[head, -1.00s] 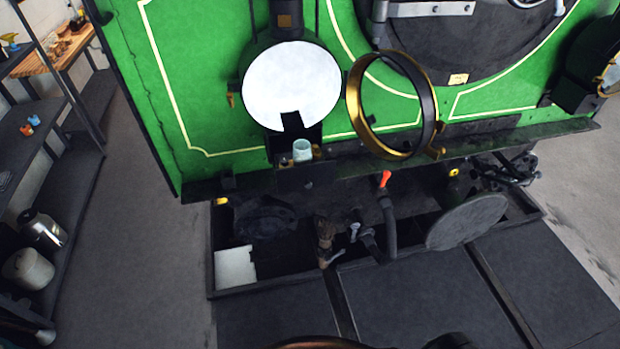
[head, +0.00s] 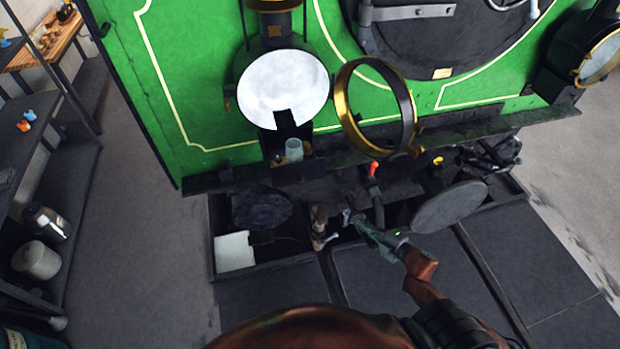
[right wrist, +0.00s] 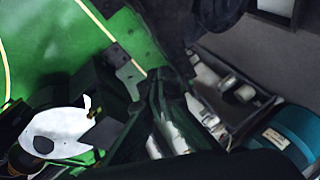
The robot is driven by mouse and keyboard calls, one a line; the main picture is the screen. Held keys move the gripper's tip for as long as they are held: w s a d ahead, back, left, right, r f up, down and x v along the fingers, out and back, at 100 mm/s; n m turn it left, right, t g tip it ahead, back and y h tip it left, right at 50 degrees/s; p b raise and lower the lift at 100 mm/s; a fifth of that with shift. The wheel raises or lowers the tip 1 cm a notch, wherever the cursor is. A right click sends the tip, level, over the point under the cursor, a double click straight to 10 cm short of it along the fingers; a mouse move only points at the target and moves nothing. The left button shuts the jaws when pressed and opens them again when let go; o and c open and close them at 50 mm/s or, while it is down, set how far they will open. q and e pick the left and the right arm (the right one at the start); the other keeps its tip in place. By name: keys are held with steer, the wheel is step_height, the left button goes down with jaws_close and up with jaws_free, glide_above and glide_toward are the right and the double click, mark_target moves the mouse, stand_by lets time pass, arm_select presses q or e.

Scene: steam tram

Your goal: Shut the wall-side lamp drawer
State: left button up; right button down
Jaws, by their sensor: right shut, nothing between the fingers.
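The lamp with the round white reflector (head: 283,85) stands on the green front of the tram, on the left in the head view. Its brass-rimmed glass door (head: 345,105) hangs open to the right. Below the reflector, the small dark lamp drawer (head: 298,172) sticks out with a pale glass chimney (head: 294,150) on it. My right gripper (head: 358,222) is shut and empty, below and to the right of the drawer, apart from it. In the right wrist view the reflector (right wrist: 62,128) shows at lower left, beside my right gripper (right wrist: 160,84). My left gripper is out of view.
A dark ledge (head: 450,136) runs along the tram front. A second lamp (head: 598,60) is at the right. Shelves with metal cans (head: 45,223) stand at the left.

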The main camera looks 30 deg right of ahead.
steer(key=a+r+n+y+p, duration=0.1)
steer(key=a+r+n+y, duration=0.2)
steer(key=r, duration=0.4)
steer(key=a+r+n+y, duration=0.1)
steer(key=a+r+n, duration=0.1)
steer(key=a+r, duration=0.4)
steer(key=a+r+n+y+p, duration=0.1)
steer(key=a+r+n+y, duration=0.15)
steer(key=r, duration=0.45)
steer(key=w+d+p+x, duration=0.1)
steer(key=p+x, duration=0.3)
steer(key=x, duration=0.8)
steer(key=shift+w+d+p, duration=0.25)
steer(key=shift+d+p, duration=0.05)
steer(key=shift+d, duration=0.3)
steer(key=shift+h, duration=0.25)
